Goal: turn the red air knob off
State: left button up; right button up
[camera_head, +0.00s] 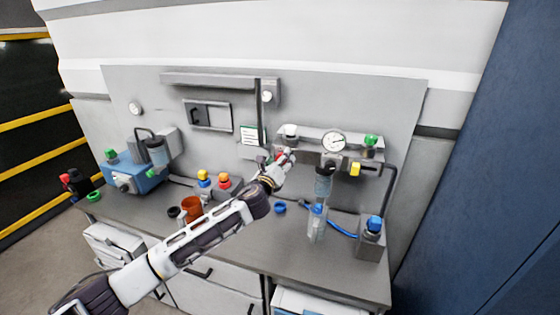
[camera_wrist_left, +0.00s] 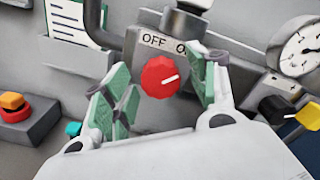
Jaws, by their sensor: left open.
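The red air knob (camera_wrist_left: 160,77) is on a grey block under a label reading "OFF" and a partly hidden "O…" in the left wrist view. Its white pointer line points right and slightly up, away from "OFF". My left gripper (camera_wrist_left: 158,90) is open, with one green-padded finger on each side of the knob. I cannot tell whether either finger touches it. In the head view my left gripper (camera_head: 284,158) is at the panel and covers most of the knob. My right gripper is not in view.
A pressure gauge (camera_head: 333,141) and a yellow-and-black knob (camera_head: 355,169) are right of the gripper. A clear bowl (camera_head: 323,185) hangs below.

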pick_arm(q)
jog(key=shift+w, duration=0.1)
jog(key=c, duration=1)
jog(key=shift+n, duration=0.4)
jog(key=n, duration=1.1)
jog(key=n+b, duration=0.1)
jog(key=n, duration=0.5)
jog(key=shift+f, duration=0.3)
